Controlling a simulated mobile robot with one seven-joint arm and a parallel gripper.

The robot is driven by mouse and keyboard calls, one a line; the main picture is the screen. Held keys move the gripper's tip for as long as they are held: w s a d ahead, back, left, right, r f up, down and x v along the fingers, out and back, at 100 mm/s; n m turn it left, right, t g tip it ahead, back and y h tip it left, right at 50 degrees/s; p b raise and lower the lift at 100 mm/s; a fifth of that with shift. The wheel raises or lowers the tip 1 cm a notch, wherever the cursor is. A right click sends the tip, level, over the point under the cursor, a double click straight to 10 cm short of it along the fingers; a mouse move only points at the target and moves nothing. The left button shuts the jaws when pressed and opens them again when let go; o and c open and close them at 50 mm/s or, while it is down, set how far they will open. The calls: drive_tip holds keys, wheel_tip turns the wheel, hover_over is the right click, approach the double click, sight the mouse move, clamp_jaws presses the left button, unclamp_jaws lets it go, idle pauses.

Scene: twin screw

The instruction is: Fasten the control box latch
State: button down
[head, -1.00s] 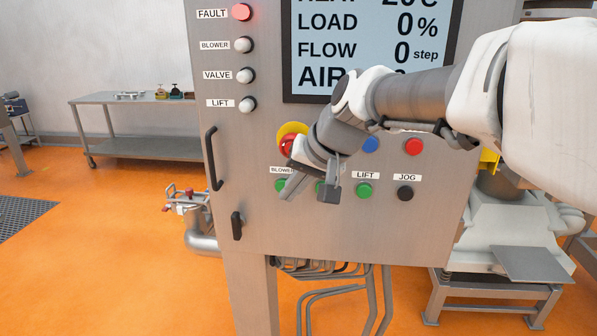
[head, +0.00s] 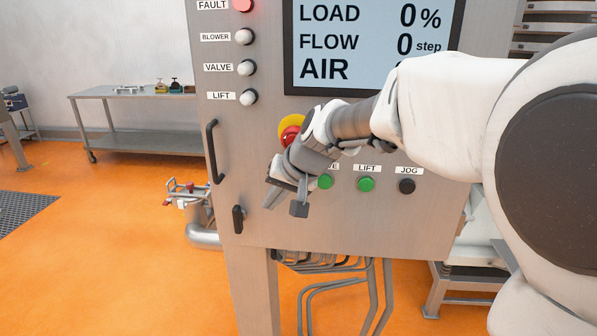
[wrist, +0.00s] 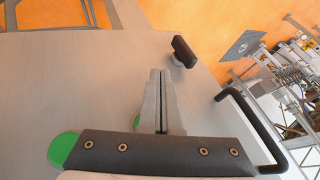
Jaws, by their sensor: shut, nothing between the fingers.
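The control box (head: 340,225) is a grey metal cabinet facing me. Its latch (head: 238,219) is a small black handle low on the left side of the front, standing upright in the head view. It also shows in the wrist view (wrist: 184,51), just beyond and right of the fingertips. My gripper (head: 268,203) is to the right of the latch and slightly higher, apart from it. Its fingers are together with nothing between them, also in the wrist view (wrist: 161,73). Whether the fingertips touch the panel, I cannot tell.
A long black door handle (head: 213,152) stands above the latch. A red and yellow emergency stop (head: 291,134) and green buttons (head: 366,184) lie close to my gripper. Pipes with red knobs (head: 184,195) are left of the box. Cables (head: 330,268) hang below it.

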sight(242, 213)
drive_tip(key=a, duration=0.1)
drive_tip(key=a+f, duration=0.1)
drive_tip(key=w+a+p, duration=0.1)
drive_tip(key=shift+a+f, duration=0.25)
drive_tip(key=shift+f, duration=0.1)
drive_tip(key=shift+w+a, duration=0.1)
drive_tip(key=shift+a, duration=0.65)
drive_tip(key=shift+w+a+r+p, duration=0.1)
drive_tip(key=shift+r+p, duration=0.05)
drive_tip(key=shift+p, duration=0.6)
drive_tip(key=shift+h, duration=0.3)
